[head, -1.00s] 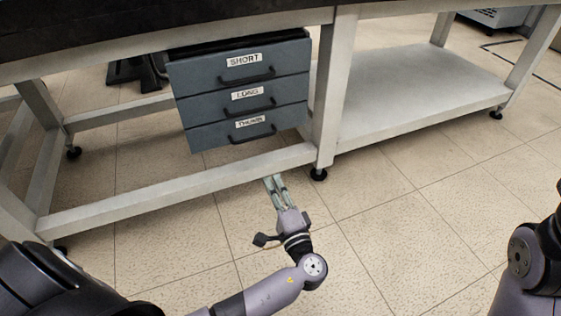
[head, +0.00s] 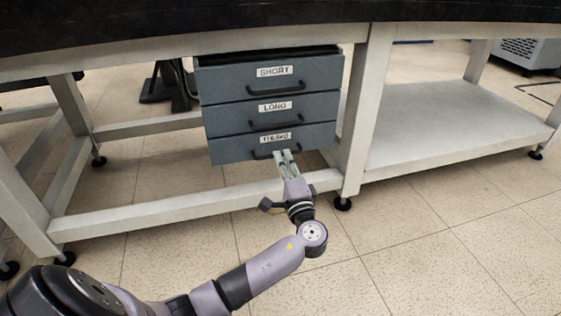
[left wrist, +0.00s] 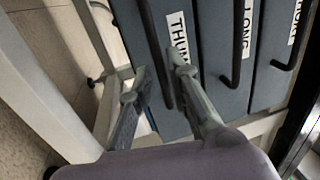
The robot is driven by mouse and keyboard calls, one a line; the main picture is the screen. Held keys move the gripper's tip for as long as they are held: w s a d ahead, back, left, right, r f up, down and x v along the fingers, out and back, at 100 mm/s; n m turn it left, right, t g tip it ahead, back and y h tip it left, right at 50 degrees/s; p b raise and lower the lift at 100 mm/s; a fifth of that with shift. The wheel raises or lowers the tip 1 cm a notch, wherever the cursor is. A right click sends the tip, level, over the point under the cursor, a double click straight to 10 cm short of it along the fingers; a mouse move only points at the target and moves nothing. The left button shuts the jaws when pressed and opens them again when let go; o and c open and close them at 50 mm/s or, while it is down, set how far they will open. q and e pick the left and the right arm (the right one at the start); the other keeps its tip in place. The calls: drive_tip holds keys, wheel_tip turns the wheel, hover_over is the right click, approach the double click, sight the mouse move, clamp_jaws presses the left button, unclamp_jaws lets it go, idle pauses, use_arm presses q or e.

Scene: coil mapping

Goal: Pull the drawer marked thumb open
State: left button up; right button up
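The thumb drawer (head: 228,150) is the bottom one of three grey-blue drawers under the bench, and its front looks flush with the others. Its label reads THUMB, and its dark bar handle (head: 262,153) sits below the label. My left gripper (head: 285,153) is at the right end of this handle, fingers apart. In the left wrist view the picture is turned sideways; the thumb handle (left wrist: 153,40) runs between the open fingers of my left gripper (left wrist: 159,62). I cannot tell whether a finger touches it. My right gripper is out of view.
The long drawer (head: 225,117) and short drawer (head: 225,80) sit above with similar handles. A pale bench rail (head: 150,215) runs low in front, below the drawers, and a bench leg (head: 362,120) stands to the right. The floor in front is clear.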

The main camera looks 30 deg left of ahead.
use_arm(q)
drive_tip(key=shift+b+x, duration=0.35)
drive_tip(key=shift+x, duration=1.15)
clamp_jaws()
